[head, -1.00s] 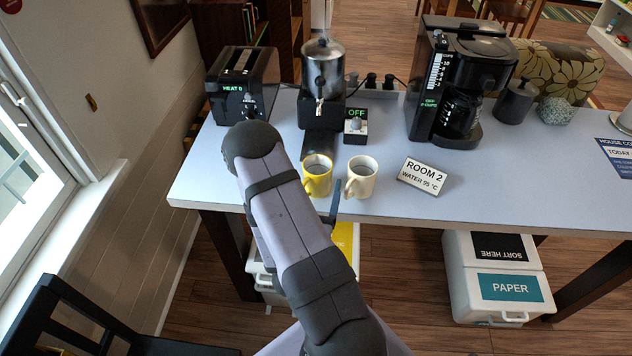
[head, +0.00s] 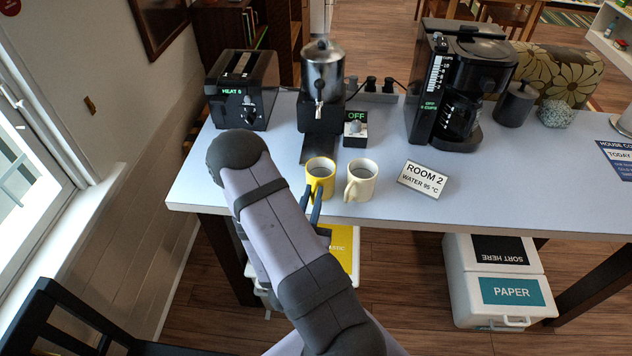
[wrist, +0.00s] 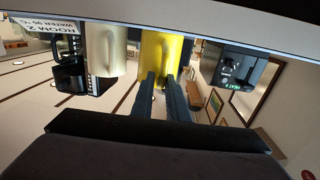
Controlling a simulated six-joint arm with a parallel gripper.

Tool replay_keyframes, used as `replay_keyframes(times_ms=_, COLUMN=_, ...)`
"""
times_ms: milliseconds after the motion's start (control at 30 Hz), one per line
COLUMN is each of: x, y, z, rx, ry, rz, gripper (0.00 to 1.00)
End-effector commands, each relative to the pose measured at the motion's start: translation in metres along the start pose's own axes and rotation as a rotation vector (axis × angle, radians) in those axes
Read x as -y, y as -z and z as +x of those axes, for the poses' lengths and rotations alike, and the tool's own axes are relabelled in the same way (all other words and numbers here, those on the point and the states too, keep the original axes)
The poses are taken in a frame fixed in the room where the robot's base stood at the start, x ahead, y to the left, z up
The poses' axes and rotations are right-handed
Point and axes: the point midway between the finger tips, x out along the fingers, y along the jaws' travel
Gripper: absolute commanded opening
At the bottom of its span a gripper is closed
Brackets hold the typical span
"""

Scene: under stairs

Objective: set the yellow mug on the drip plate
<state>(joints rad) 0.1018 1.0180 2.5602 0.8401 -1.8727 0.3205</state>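The yellow mug (head: 321,184) is upright at the table's front edge, in front of the dark drip plate (head: 318,150) below the metal-tanked dispenser (head: 323,75). The drip plate looks empty; the mug hides its front end. My gripper (head: 311,194) reaches the mug from the front, with its two dark fingers close together on either side of the handle. In the wrist view, the fingers (wrist: 161,76) close on the handle of the yellow mug (wrist: 160,52). I cannot tell whether the mug's base touches the table.
A cream mug (head: 361,180) stands close to the right of the yellow one. A ROOM 2 sign (head: 423,178), an OFF switch box (head: 356,130), a toaster (head: 243,90) and a coffee maker (head: 460,85) stand on the table (head: 520,185). The table's left front is clear.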

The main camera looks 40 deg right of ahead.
Motion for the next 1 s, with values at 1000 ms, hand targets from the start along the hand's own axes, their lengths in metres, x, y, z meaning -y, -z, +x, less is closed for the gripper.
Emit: replay_keyframes(times_ms=1000, x=0.021, y=0.057, z=0.086, rx=-0.056, ry=0.239, rz=0.335, gripper=0.14)
